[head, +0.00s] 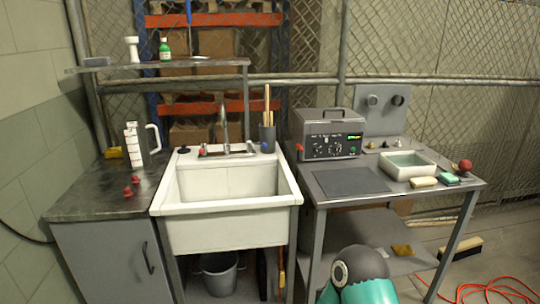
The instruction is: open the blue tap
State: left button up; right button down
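A white sink (178,222) stands in the middle of the head view. A metal faucet (225,128) with a tall spout rises at its back edge. A small red knob (203,149) is at the left of the faucet base. The blue tap (264,147) is a small blue spot at the right, just below a dark cup of sticks. It is too small to tell how far it is turned. I see no water running from the spout. Neither of my grippers is in view; only a teal and black part of my arm shows at the bottom.
The dark cup (267,138) stands close behind the blue tap. A grey control box (332,137) sits on the right table. A white jug (134,145) and red knobs (131,185) are on the left counter. A shelf (160,66) hangs above the sink's left.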

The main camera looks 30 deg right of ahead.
aim_at(249, 143)
jog(key=z, duration=0.2)
jog(key=i, duration=0.9)
jog(key=u, duration=0.05)
